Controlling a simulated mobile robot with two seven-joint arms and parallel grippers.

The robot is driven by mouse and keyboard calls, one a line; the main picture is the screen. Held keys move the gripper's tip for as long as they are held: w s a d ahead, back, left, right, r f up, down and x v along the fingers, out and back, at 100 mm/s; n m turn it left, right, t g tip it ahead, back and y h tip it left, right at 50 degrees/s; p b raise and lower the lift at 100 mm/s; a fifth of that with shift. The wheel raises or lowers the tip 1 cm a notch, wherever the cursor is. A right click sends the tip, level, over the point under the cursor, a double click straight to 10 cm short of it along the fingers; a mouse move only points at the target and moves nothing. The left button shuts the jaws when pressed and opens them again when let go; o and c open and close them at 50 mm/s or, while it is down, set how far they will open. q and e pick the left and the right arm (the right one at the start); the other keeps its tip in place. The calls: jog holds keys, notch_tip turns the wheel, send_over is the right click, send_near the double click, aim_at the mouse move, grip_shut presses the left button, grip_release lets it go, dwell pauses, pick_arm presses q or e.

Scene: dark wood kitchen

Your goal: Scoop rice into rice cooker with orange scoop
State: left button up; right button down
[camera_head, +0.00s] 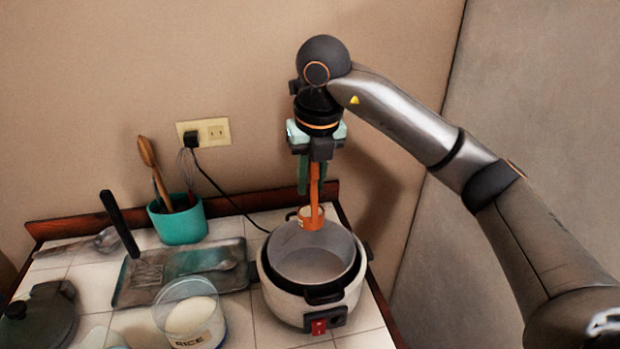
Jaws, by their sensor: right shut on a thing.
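The orange scoop (313,218) hangs upright from my right gripper (309,188), its cup low over the back of the rice cooker's opening. My right gripper is shut on the scoop's handle. The white rice cooker (285,302) stands open with its grey inner pot (312,264) showing; I see no clear rice in it. A clear container marked RICE (189,316), with white rice inside, stands left of the cooker. I cannot tell whether the scoop holds rice. My left gripper is not in view.
A metal tray (190,268) with utensils lies behind the rice container. A teal utensil pot (180,222) stands at the back wall. A dark lid (42,312) lies at the left. A black cord runs from the outlet (203,132) towards the cooker.

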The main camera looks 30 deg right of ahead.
aim_at(320, 211)
jog(key=shift+s+d+f+y, duration=0.15)
jog(key=shift+d+f+y, duration=0.1)
jog(key=shift+f+y, duration=0.05)
jog(key=d+f+m+y, duration=0.1)
jog(key=d+y, duration=0.1)
jog(key=s+d+f+m+t+y, duration=0.1)
jog(key=d+f+y, duration=0.1)
jog(key=y, duration=0.1)
jog(key=shift+f+t, duration=0.3)
jog(key=d+f+m+t+y+b, duration=0.1)
jog(key=y+b, duration=0.1)
jog(key=b, duration=0.2)
jog(key=s+d+f+m+t+y+b, duration=0.1)
jog(key=f+y+b, duration=0.1)
jog(key=b, duration=0.3)
jog(key=d+f+m+t+y+b, duration=0.1)
jog(key=y+b, duration=0.2)
jog(key=b, duration=0.1)
jog(key=shift+s+f+t+b, duration=0.2)
jog(key=shift+f+t+b, duration=0.1)
dwell(0.4)
